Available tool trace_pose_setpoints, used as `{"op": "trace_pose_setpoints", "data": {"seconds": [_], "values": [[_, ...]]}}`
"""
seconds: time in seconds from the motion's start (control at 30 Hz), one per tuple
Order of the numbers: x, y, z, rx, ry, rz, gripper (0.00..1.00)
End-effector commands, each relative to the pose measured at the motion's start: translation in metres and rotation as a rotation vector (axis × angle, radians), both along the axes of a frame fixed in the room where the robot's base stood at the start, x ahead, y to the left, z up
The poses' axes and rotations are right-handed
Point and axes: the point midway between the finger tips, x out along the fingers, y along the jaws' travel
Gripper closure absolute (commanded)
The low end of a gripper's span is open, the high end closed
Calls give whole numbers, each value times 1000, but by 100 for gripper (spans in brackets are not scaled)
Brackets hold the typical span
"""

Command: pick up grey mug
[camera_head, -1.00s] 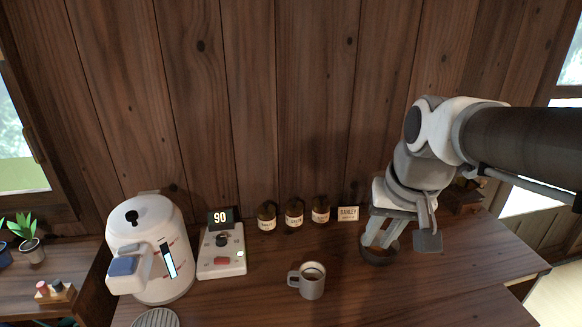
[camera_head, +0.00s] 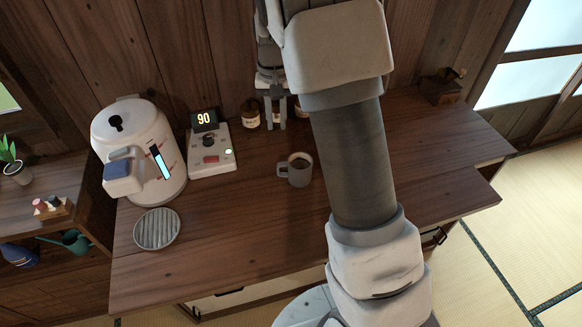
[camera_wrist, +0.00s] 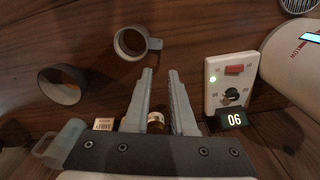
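The grey mug (camera_head: 300,178) stands upright on the wooden counter in the head view, with dark contents and its handle to the left. It also shows in the wrist view (camera_wrist: 143,40), beyond my fingertips, with its handle to the right. My gripper (camera_head: 276,127) hangs behind and left of the mug in the head view, in front of the bottles. In the wrist view its two fingers (camera_wrist: 161,72) stand apart with nothing held between them. A brown bottle (camera_wrist: 156,120) shows through the gap. The gripper does not touch the mug.
A white kettle-like machine (camera_head: 135,150) and a control panel reading 90 (camera_head: 211,150) stand left of the mug. A round grate (camera_head: 157,229) lies at front left. Counter in front of the mug is clear.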

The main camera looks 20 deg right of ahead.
Motion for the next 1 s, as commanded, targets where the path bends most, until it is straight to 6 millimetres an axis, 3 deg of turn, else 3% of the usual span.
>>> {"op": "trace_pose_setpoints", "data": {"seconds": [0.4,0.77,1.0], "values": [[-2,0,-89,-1,4,0,76],[-2,1,-121,1,2,1,76],[-4,4,-157,0,2,0,76]]}}
